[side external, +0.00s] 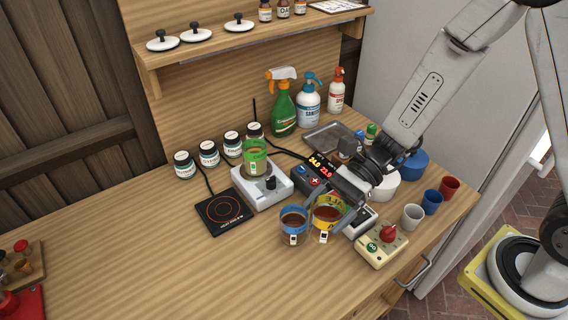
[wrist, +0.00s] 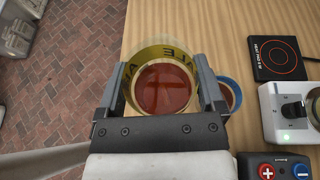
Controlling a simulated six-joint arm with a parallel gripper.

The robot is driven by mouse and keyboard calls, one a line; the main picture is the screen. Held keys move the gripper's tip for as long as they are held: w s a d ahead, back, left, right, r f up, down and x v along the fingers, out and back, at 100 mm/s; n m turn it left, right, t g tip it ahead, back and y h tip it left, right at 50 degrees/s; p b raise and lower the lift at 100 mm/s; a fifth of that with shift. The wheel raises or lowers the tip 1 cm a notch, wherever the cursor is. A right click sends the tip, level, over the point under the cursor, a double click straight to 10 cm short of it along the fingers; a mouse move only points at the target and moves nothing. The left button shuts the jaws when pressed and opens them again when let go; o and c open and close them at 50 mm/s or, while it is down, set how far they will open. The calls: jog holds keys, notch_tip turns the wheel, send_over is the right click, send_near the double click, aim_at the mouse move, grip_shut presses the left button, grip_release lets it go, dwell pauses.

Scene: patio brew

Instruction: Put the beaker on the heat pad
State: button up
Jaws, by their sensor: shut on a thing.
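My gripper (side external: 338,208) is shut on a glass beaker with a yellow band (side external: 325,214) and reddish-brown liquid. In the wrist view the fingers of my gripper (wrist: 160,88) lie on either side of the yellow-banded beaker (wrist: 163,50). I cannot tell if its base touches the table. A blue-banded beaker (side external: 293,226) with dark liquid stands close beside it, partly hidden in the wrist view (wrist: 231,92). The heat pad (side external: 221,212), a black square with red rings, lies bare to the left; it also shows in the wrist view (wrist: 277,57).
A green-banded beaker (side external: 255,158) stands on the white stirrer (side external: 263,190) beside the heat pad. A controller with a lit display (side external: 313,181) and a beige box with a red knob (side external: 382,246) are near my gripper.

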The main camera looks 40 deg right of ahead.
jog(key=w+a+r+m+t+h, duration=0.1)
jog(key=w+a+r+m+t, duration=0.1)
jog(key=w+m+t, duration=0.2)
jog(key=w+a+r+m+t+h, duration=0.1)
jog(key=w+a+r+m+t, duration=0.1)
jog(key=w, duration=0.4)
jog(key=shift+w+a+r+m+t, duration=0.2)
jog(key=shift+w+a+m+t, duration=0.25)
jog(key=shift+m+t, duration=0.65)
jog(key=shift+a, duration=0.15)
send_over(223, 209)
notch_tip(223, 209, down, 9)
jog(key=shift+s+f, duration=0.15)
jog(key=shift+f, duration=0.1)
jog(key=shift+w+f, duration=0.15)
jog(key=shift+f, duration=0.75)
jog(key=shift+w+f, duration=0.1)
jog(key=shift+f, duration=0.75)
